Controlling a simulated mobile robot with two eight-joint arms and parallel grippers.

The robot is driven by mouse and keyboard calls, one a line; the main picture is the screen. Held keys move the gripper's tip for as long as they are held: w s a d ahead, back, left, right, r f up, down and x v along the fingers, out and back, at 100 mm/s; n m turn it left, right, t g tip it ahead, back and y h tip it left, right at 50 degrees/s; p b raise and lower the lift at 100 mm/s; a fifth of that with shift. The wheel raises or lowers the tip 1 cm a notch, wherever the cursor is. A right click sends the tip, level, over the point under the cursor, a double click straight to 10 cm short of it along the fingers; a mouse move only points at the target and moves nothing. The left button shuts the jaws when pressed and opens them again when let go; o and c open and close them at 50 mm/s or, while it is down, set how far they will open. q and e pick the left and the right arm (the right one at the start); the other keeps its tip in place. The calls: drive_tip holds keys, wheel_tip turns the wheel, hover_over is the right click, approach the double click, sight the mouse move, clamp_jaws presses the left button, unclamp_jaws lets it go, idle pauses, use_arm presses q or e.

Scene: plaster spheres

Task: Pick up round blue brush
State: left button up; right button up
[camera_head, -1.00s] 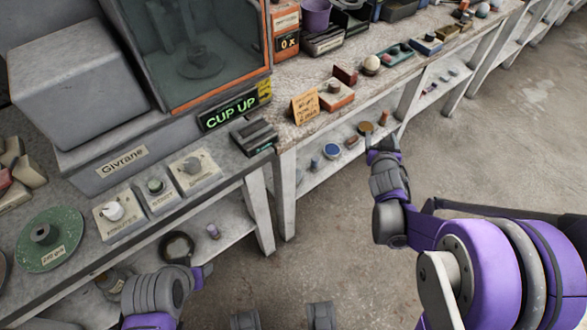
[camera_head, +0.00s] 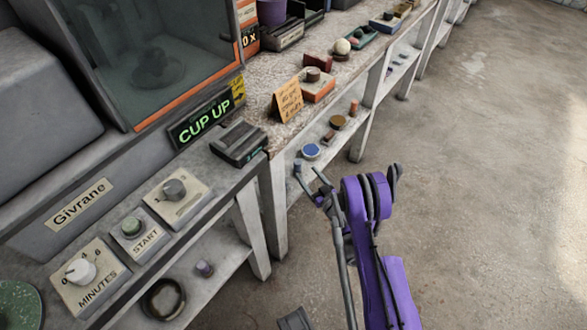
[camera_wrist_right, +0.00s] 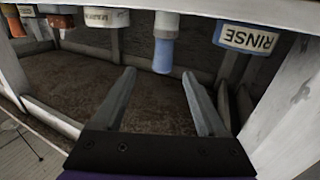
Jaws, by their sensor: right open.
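In the right wrist view the likely brush is a blue cylinder (camera_wrist_right: 163,55) with a pale band, seen beyond and between my fingertips. My right gripper (camera_head: 308,176) is open and empty, just in front of the shelf edge, apart from the brush. It also shows in the right wrist view (camera_wrist_right: 158,76). My left gripper is not in view.
A brown round piece (camera_head: 338,121) and small blocks stand farther along the lower shelf. A white bench leg (camera_head: 273,210) stands left of the gripper. The floor at right is clear.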

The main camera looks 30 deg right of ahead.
drive_tip(key=w+p, duration=0.1)
drive_tip(key=p, duration=0.1)
drive_tip(key=w+r+p, duration=0.1)
drive_tip(key=p, duration=0.1)
drive_tip(key=shift+w+p, duration=0.1)
drive_tip(key=shift+p, duration=0.25)
drive_tip(key=shift+w+f+b, duration=0.15)
drive_tip(key=shift+w, duration=0.4)
drive_tip(key=shift+w+f+b, duration=0.15)
drive_tip(key=shift+w, duration=0.4)
drive_tip(key=shift+w+a, duration=0.15)
drive_tip(key=shift+w, duration=1.3)
drive_tip(key=shift+w+a, duration=0.1)
drive_tip(key=shift+w, duration=1.35)
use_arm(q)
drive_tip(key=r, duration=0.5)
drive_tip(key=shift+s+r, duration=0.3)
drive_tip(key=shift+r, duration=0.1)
use_arm(e)
clamp_jaws()
